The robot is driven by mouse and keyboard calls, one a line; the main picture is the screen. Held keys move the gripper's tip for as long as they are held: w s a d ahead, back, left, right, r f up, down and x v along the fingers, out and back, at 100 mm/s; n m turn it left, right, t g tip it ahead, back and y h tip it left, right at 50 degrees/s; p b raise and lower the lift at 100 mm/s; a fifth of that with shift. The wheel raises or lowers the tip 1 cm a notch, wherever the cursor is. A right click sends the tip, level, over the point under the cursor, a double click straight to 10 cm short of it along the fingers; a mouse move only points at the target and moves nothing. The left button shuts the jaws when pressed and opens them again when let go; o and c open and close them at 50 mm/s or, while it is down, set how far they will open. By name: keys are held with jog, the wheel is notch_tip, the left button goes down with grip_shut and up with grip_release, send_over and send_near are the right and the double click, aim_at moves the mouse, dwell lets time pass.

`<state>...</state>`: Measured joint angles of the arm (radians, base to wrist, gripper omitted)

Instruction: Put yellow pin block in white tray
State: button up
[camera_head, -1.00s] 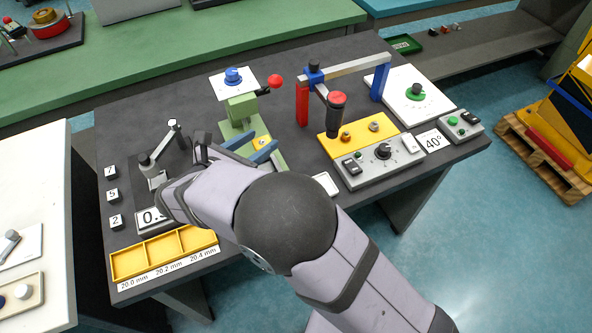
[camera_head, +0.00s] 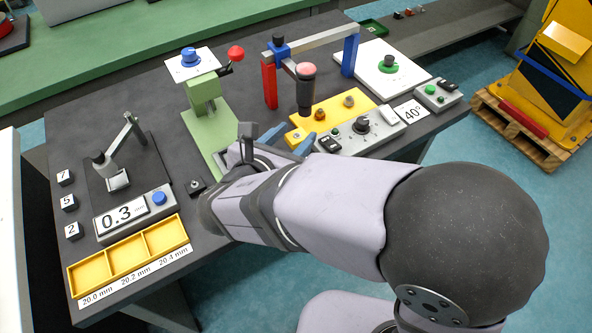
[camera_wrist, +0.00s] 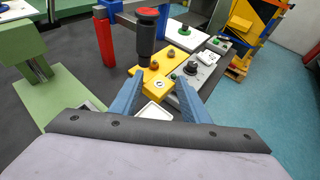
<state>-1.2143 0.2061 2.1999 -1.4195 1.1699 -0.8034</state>
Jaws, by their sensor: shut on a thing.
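In the head view my gripper (camera_head: 292,138) is shut on the yellow pin block (camera_head: 297,136), to the right of the green press. The white tray (camera_wrist: 153,113) shows below and between my fingers in the wrist view, partly covered by them. In the head view my arm hides the tray.
A yellow plate with brass knobs (camera_head: 358,101) and a grey control box (camera_head: 374,131) lie just beyond my gripper. A black handle with a red top (camera_head: 306,92) hangs nearby. The green press (camera_head: 204,115) stands left. A three-slot yellow tray (camera_head: 128,258) is at front left.

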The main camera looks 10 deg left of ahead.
jog(key=shift+d+f, duration=0.1)
jog(key=shift+f, duration=0.15)
jog(key=shift+a+f, duration=0.15)
jog(key=shift+a, duration=0.05)
jog(key=shift+f+b, duration=0.6)
jog(key=shift+f, duration=4.3)
jog(key=shift+f, duration=0.2)
jog(key=o, duration=1.3)
jog(key=shift+c, duration=0.2)
